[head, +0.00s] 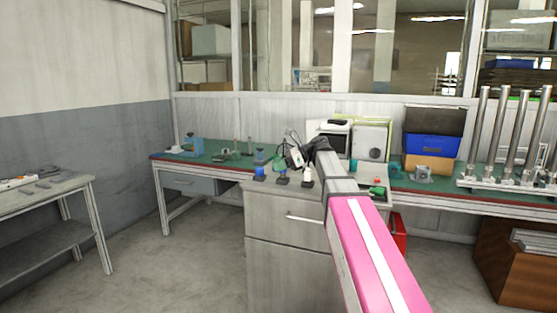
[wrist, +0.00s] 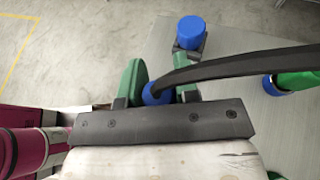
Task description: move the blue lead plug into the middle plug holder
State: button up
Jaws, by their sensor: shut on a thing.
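In the wrist view my gripper (wrist: 157,98) is shut on a blue plug (wrist: 155,91), with a green piece on each side of it. A thick dark lead beside the plug sweeps away to the right. The plug's lower end is hidden by the gripper. Beyond it, a blue piece (wrist: 191,30) stands on a small dark holder (wrist: 186,50). In the head view my gripper (head: 294,158) is over the grey cabinet. Small dark holders stand in a row below it: a left one (head: 259,178), a middle one (head: 282,181) and a right one (head: 306,183).
The grey cabinet (head: 285,235) has a drawer front and stands before a green-topped bench (head: 215,153). Another blue part (wrist: 271,86) with green beside it lies to the right in the wrist view.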

jog(key=shift+f, duration=0.5)
jog(key=shift+f, duration=0.55)
dwell(1.1)
jog(key=o, duration=0.6)
jog(key=shift+o, duration=0.2)
jog(key=shift+d, duration=0.1)
jog(key=shift+v, duration=5.4)
jog(key=shift+r, duration=0.1)
